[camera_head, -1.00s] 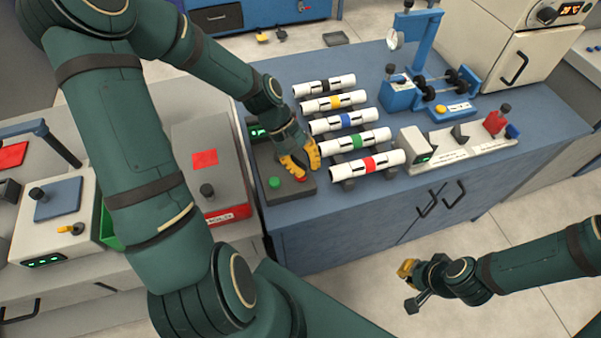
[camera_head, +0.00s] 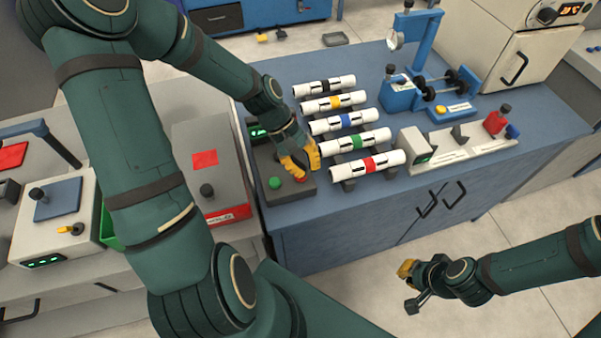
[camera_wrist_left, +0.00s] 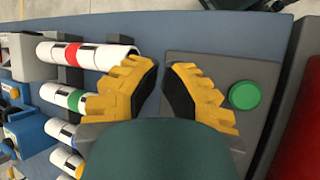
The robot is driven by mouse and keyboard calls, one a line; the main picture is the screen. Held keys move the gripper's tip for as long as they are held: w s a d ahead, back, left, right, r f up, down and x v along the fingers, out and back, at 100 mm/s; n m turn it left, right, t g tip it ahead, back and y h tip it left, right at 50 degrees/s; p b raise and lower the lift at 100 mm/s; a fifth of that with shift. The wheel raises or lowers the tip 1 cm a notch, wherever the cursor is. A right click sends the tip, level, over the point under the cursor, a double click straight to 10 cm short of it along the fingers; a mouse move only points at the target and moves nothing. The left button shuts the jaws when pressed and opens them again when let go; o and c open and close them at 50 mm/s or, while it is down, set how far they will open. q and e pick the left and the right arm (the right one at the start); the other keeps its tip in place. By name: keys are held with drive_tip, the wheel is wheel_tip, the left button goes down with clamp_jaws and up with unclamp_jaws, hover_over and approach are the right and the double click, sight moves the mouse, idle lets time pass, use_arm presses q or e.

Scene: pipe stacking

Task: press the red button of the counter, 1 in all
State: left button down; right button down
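The counter (camera_head: 262,158) is a dark grey box with a small green-lit display (camera_head: 258,131), a green button (camera_head: 274,183) and a red button (camera_head: 301,179). My left gripper (camera_head: 303,174) is over its near end, fingers pointing down and apart, with nothing between them. The fingertips are at the red button and partly cover it; I cannot tell whether they touch it. In the left wrist view the green button (camera_wrist_left: 244,95) shows right of the fingers (camera_wrist_left: 163,68); the red button is hidden. My right gripper (camera_head: 408,285) looks open and empty, over the floor.
Several white pipes with coloured bands (camera_head: 368,163) lie on a rack just right of the counter. A labelled fixture (camera_head: 460,145) and a blue device (camera_head: 400,92) stand farther right. A grey box with a red label (camera_head: 208,178) is at left.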

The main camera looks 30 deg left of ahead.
use_arm(q)
drive_tip(key=shift+f, duration=0.15)
drive_tip(key=shift+f, duration=0.25)
drive_tip(key=shift+f+b, duration=0.35)
drive_tip(key=shift+f, duration=0.1)
idle(0.7)
drive_tip(key=shift+r, duration=0.1)
drive_tip(key=shift+r+p, duration=0.8)
drive_tip(key=shift+p, duration=0.05)
drive_tip(key=shift+r, duration=0.1)
wheel_tip(320, 180, up, 5)
drive_tip(key=p, duration=0.4)
idle(0.4)
